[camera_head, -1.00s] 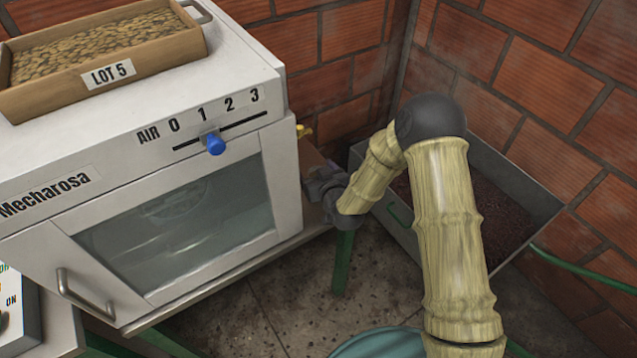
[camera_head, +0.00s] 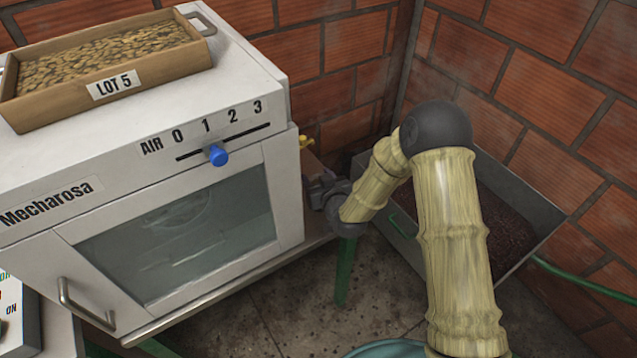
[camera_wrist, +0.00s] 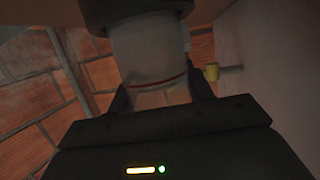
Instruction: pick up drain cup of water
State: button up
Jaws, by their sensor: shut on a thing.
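My gripper (camera_wrist: 160,92) is shut on a pale, translucent cup (camera_wrist: 150,60) with a red line around it. In the wrist view the cup sits between the two dark fingers, and a dark round part covers its top end. In the head view my gripper (camera_head: 318,190) is beside the right side of the white Mecharosa machine (camera_head: 230,120), close to its side ledge. The cup is hidden there behind my gripper and the machine.
A yellow tap (camera_head: 305,141) sticks out from the machine's right side, and it also shows in the wrist view (camera_wrist: 211,72). A grey metal bin (camera_head: 520,210) of dark material stands in the brick corner. A green hose (camera_head: 580,277) runs along the right wall. The wooden LOT 5 tray (camera_head: 60,104) rests on the machine.

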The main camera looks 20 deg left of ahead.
notch_tip(320, 180, up, 9)
dwell(0.3)
jog(key=shift+f, duration=0.1)
dwell(0.4)
